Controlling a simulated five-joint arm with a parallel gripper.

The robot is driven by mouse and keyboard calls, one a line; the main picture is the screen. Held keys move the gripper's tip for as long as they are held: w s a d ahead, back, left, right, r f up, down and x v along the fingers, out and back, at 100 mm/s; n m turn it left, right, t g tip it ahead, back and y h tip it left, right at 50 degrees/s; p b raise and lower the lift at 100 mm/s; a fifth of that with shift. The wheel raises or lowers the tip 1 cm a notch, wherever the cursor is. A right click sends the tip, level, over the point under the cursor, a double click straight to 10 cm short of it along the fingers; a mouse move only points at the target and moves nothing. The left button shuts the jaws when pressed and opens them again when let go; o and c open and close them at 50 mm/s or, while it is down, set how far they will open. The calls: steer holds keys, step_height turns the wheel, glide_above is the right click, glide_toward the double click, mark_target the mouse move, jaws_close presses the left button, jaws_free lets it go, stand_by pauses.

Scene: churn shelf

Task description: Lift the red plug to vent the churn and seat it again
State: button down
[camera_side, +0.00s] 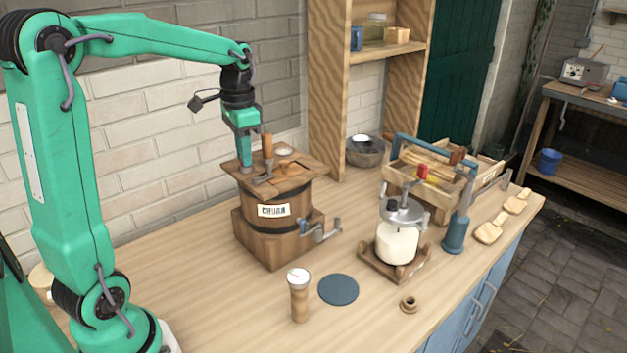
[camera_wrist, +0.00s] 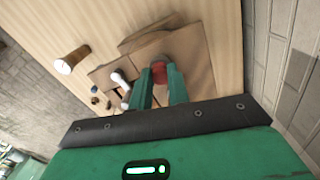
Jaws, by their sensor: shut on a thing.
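The wooden churn (camera_side: 272,236) stands on the bench under my gripper, with dark bands, a label and a square board lid (camera_side: 300,168). The lid also shows in the wrist view (camera_wrist: 193,62). The red plug (camera_wrist: 160,74) shows between my fingers in the wrist view. My gripper (camera_wrist: 160,84) is shut on it. In the side view my gripper (camera_side: 244,166) points down at the left part of the lid, and I cannot make out the plug there. I cannot tell whether the plug is seated or raised.
An upright wooden handle (camera_side: 267,146) stands close beside my gripper on the lid. A glass jar churn (camera_side: 397,243), a dumbbell-free blue disc (camera_side: 338,290) and a dial-topped wooden piece (camera_side: 299,296) stand or lie in front. The bench's front left is clear.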

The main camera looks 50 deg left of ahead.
stand_by(0.7)
steer(key=c, duration=1.3)
jaws_free()
steer(key=shift+c, duration=0.2)
steer(key=shift+c, duration=1.4)
steer(key=shift+r, duration=0.1)
steer(key=shift+r, duration=3.5)
